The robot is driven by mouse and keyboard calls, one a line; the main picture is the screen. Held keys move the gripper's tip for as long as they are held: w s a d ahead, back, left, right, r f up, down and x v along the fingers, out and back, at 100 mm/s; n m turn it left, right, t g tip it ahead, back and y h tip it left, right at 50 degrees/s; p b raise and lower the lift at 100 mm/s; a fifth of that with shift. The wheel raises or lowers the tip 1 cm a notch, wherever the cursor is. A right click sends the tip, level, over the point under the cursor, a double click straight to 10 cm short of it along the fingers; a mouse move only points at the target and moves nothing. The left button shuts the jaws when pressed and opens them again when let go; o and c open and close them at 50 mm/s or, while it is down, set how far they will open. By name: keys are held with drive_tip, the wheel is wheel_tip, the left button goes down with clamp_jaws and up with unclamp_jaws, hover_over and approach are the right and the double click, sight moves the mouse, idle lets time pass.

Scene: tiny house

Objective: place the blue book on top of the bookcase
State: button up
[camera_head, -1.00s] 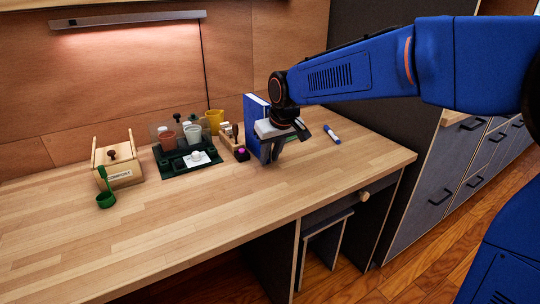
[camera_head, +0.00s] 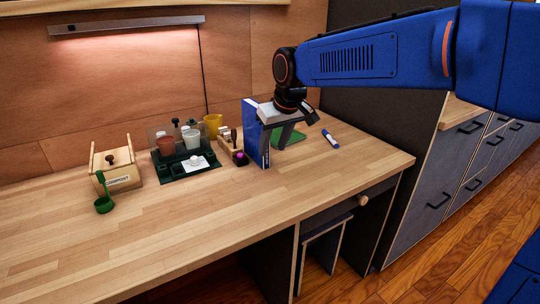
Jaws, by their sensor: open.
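The blue book (camera_head: 256,134) stands upright on the wooden desk, its spine toward the front right. My gripper (camera_head: 296,136) is open and empty, pointing down just to the right of the book and a little above the desk. Its near finger overlaps the area beside the book; I cannot tell whether it touches it. No bookcase is clearly visible in this view.
The front of the desk (camera_head: 200,225) is clear.

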drive_tip(key=v, duration=0.5)
drive_tip(key=s+d+f+m, duration=0.1)
drive_tip(key=s+d+m, duration=0.1)
drive_tip(key=s+d, duration=0.65)
drive_tip(key=s+d+f+m+h, duration=0.1)
drive_tip(key=s+d+f, duration=0.3)
drive_tip(key=s+d, duration=0.2)
drive_tip(key=s+d+f+m+t, duration=0.1)
drive_tip(key=s+d+f+m, duration=0.1)
drive_tip(key=s+d+f, duration=0.2)
drive_tip(key=s+d, duration=0.3)
drive_tip(key=d, duration=0.3)
drive_tip(key=shift+f+h, duration=0.3)
drive_tip(key=shift+h, duration=0.1)
drive_tip(key=shift+o, duration=0.4)
drive_tip(key=s+d+f+m, duration=0.1)
drive_tip(key=s+d+f, duration=0.2)
drive_tip(key=s+f, duration=0.2)
drive_tip(key=shift+s+h, duration=0.3)
drive_tip(key=shift+s, duration=0.5)
drive_tip(key=shift+s+d+f, duration=0.15)
drive_tip(key=shift+s+f, duration=0.1)
drive_tip(key=shift+f, duration=0.05)
drive_tip(key=shift+c, duration=0.6)
